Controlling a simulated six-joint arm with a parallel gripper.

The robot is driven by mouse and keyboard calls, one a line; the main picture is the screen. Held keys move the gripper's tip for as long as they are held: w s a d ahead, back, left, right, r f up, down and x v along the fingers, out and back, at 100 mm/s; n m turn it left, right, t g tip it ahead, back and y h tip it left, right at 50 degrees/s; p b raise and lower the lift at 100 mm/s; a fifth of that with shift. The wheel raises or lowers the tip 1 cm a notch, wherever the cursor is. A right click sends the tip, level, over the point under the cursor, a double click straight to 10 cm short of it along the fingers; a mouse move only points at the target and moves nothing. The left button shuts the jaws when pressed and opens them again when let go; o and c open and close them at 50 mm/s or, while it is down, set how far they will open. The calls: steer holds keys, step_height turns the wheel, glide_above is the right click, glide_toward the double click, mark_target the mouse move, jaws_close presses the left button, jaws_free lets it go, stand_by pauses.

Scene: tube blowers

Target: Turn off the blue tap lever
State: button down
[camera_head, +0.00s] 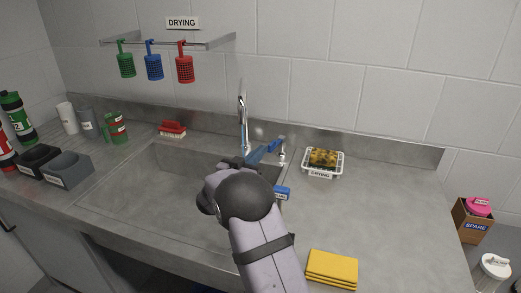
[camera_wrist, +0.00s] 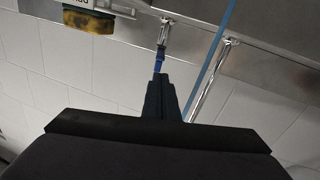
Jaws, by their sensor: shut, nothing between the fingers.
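The blue tap lever (camera_head: 274,145) is on a small metal valve behind the sink, right of the tall curved spout (camera_head: 242,108). In the wrist view, which looks upside down, the blue lever (camera_wrist: 159,62) is just beyond my fingertips. My gripper (camera_wrist: 159,77) is shut and empty, with its dark fingers together and pointing at the lever. I cannot tell whether they touch it. The spout (camera_wrist: 208,80) shows to the right there.
A white tray (camera_head: 308,171) with a yellow sponge (camera_head: 323,157) stands right of the valve. A blue item (camera_head: 282,193) lies at the sink's right edge. Yellow cloths (camera_head: 332,268) lie in front. A red brush (camera_head: 172,128) is behind the sink (camera_head: 125,185). The right counter is mostly clear.

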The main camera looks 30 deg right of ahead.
steer(key=w+a+n+g+h, duration=0.1)
steer(key=w+a+n+g, duration=0.2)
steer(key=a+n, duration=0.6)
steer(key=shift+w+a+f+n+g+h, duration=0.3)
steer(key=shift+w+f+n+g+h, duration=0.1)
steer(key=shift+n, duration=2.1)
steer(key=d+p, duration=0.3)
steer(key=d, duration=0.8)
steer(key=shift+d, duration=0.35)
steer(key=shift+r, duration=0.1)
